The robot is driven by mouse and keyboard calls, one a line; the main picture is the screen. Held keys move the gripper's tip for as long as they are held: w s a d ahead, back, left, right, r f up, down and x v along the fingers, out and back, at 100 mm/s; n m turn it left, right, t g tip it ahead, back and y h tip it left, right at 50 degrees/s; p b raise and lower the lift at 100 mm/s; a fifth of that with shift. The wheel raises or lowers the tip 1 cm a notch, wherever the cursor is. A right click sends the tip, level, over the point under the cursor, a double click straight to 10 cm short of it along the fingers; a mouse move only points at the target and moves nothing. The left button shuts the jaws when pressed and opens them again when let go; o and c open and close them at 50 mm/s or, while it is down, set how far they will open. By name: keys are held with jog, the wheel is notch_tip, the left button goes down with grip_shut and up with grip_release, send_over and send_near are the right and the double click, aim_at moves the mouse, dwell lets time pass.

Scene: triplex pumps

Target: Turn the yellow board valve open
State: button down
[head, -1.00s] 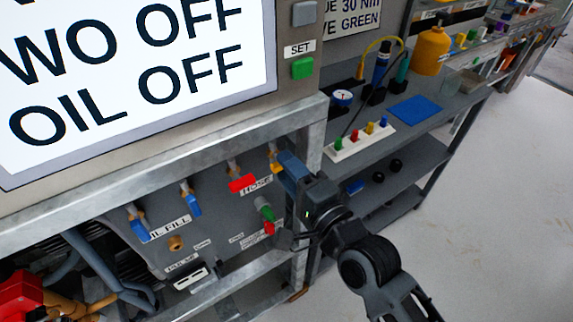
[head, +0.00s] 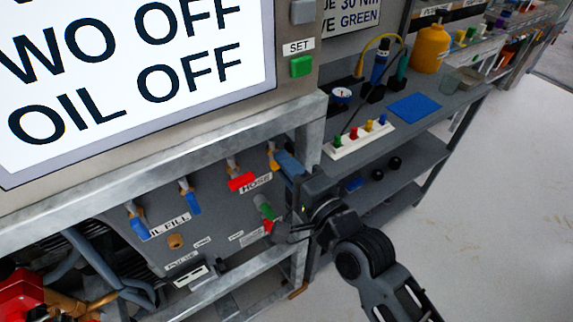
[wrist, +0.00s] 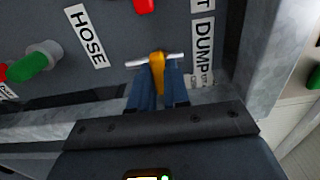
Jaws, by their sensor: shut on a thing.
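The yellow board valve (wrist: 157,68) sits on the grey board beside the DUMP label (wrist: 202,45), with a silver bar across it in the wrist view. Its yellow handle points toward my gripper and lies between the two blue fingers. My gripper (wrist: 158,85) is shut on this handle. In the head view the yellow valve (head: 272,158) is at the upper right of the board, and my gripper (head: 281,160) reaches it from the right. The fingers and arm partly hide the handle there.
A red-handled valve (head: 241,181) is left of the yellow one, above the HOSE label. Two blue-handled valves (head: 138,228) (head: 193,203) are farther left. A green-and-red fitting (head: 266,212) sits below. A metal frame post (head: 305,150) stands close on the right.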

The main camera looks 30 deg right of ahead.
jog(key=shift+n, duration=0.3)
jog(key=shift+f+n+p, duration=0.1)
jog(key=shift+n+p, duration=0.4)
jog(key=shift+n, duration=8.1)
jog(key=c, duration=1.1)
grip_release()
jog(key=s+b, duration=0.1)
jog(key=s, duration=0.7)
